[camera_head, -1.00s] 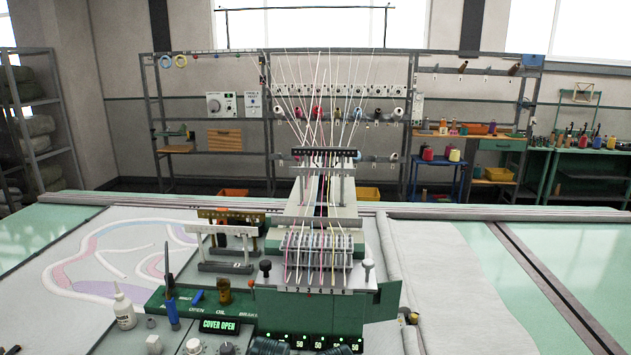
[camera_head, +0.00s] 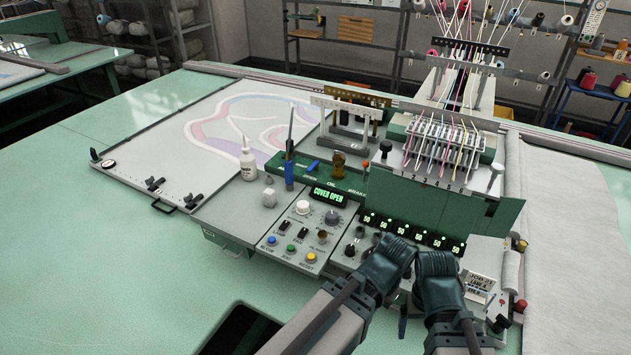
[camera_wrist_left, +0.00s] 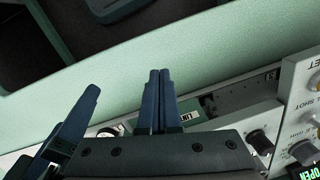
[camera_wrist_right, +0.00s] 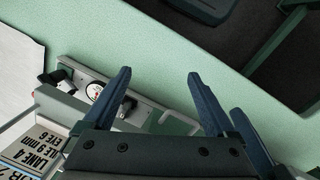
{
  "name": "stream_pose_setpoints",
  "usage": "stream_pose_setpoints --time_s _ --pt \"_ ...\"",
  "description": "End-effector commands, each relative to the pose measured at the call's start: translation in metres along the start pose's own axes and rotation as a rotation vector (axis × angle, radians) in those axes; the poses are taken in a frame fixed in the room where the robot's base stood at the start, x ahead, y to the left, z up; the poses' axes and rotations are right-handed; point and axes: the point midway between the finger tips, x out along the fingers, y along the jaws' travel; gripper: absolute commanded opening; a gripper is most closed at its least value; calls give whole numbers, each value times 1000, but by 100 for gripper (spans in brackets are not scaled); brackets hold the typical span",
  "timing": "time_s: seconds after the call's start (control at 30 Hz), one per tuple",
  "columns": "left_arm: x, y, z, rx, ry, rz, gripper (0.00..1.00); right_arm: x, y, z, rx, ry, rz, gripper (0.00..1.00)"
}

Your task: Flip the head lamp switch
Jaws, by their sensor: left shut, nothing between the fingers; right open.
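The control panel (camera_head: 293,235) lies left of my grippers in the head view. A small black toggle (camera_head: 285,227), whose label seems to read LAMP, sits on it left of a second dark toggle (camera_head: 303,233). Whether either is up or down is too small to tell. My left gripper (camera_head: 398,250) is shut and empty, right of the panel, apart from the toggles; its fingers lie together in the left wrist view (camera_wrist_left: 158,95). My right gripper (camera_head: 437,254) is close beside it, open and empty; its fingers stand apart in the right wrist view (camera_wrist_right: 160,90).
A glue bottle (camera_head: 248,160), a blue-handled tool (camera_head: 289,165) and a brown bottle (camera_head: 338,166) stand behind the panel. A white knob (camera_head: 303,208) and coloured buttons (camera_head: 290,248) are near the toggles. The green table (camera_head: 130,260) is clear at left.

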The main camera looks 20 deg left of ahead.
Motion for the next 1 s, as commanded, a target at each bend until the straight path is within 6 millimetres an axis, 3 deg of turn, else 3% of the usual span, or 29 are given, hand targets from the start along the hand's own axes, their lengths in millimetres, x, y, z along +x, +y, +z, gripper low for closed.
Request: stream_pose_setpoints --time_s 0.17,0.4,0.7,0.83,1.0 --pt "-39 -46 -22 -45 16 26 0 -42 4 3 3 -1 -1 91" --pt "-93 -146 -46 -122 61 63 0 -104 10 6 10 -2 -2 91" --pt "-147 -275 -44 -209 125 84 0 -168 16 11 16 -3 -4 91" --pt "-161 -314 -37 -233 144 84 0 -185 17 12 18 -4 -4 91" --pt "-169 -342 -30 -251 161 83 0 -196 18 12 20 -4 -4 91"
